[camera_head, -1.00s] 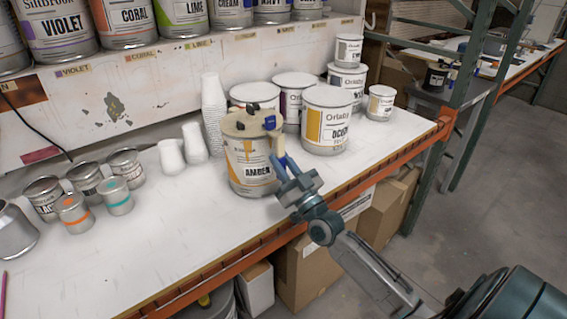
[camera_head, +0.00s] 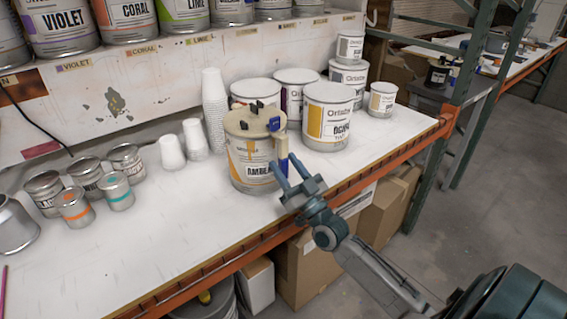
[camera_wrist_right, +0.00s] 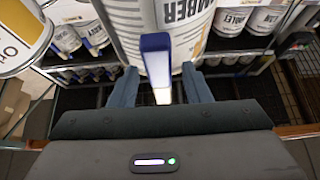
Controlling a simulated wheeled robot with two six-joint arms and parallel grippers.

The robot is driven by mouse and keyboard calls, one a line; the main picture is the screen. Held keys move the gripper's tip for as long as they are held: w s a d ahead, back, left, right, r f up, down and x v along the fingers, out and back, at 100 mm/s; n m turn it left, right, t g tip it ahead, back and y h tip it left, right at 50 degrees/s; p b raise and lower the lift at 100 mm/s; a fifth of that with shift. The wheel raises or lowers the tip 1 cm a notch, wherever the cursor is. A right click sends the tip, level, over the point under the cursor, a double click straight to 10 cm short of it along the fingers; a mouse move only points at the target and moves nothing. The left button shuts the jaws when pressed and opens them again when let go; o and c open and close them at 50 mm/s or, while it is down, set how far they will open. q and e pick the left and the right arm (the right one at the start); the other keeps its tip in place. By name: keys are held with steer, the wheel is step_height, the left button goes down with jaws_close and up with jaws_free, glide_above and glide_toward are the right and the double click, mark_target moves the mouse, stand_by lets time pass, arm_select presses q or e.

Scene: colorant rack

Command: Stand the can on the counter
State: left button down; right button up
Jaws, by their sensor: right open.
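The AMBER can (camera_head: 240,172) stands upright on the white counter (camera_head: 190,215), near its front edge. It has a tan lid with dark and blue fittings and a handle on its right side. My right gripper (camera_head: 286,161) is open beside the can, with its fingers on either side of the handle. In the right wrist view, the blue-and-white handle (camera_wrist_right: 155,50) stands between the two open fingers (camera_wrist_right: 161,88), with gaps on both sides. The can's AMBER label (camera_wrist_right: 182,14) is just beyond. My left gripper is not in view.
Large cans, including an ochre one (camera_head: 328,118), stand close behind and right of the AMBER can. Stacked white cups (camera_head: 215,110) are behind it. Several small tins (camera_head: 117,192) are at the left. The orange counter edge (camera_head: 250,245) runs along the front. Counter space left of the can is clear.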

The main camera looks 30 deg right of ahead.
steer(key=b+v, duration=0.1)
steer(key=v, duration=0.9)
steer(key=shift+s, duration=0.25)
steer(key=w+d+f+g+h, duration=0.1)
steer(key=d+f+g, duration=0.15)
steer(key=f, duration=0.85)
steer(key=d+f+g+h, duration=0.1)
steer(key=d+f+g, duration=0.15)
steer(key=f, duration=0.95)
steer(key=s+f+g+h, duration=0.1)
steer(key=s+f+g, duration=0.35)
steer(key=f, duration=0.75)
steer(key=s+f+g, duration=0.3)
steer(key=s+f, duration=0.2)
steer(key=f, duration=0.6)
steer(key=s+a+f+g, duration=0.3)
steer(key=s+f, duration=0.4)
steer(key=s, duration=0.3)
steer(key=s+a+f+g, duration=0.4)
steer(key=s+f, duration=0.4)
steer(key=s, duration=0.2)
steer(key=s+a+f+g, duration=0.3)
steer(key=s+f, duration=0.5)
steer(key=s, duration=0.3)
steer(key=shift+a+m, duration=0.3)
steer(key=shift+a, duration=0.15)
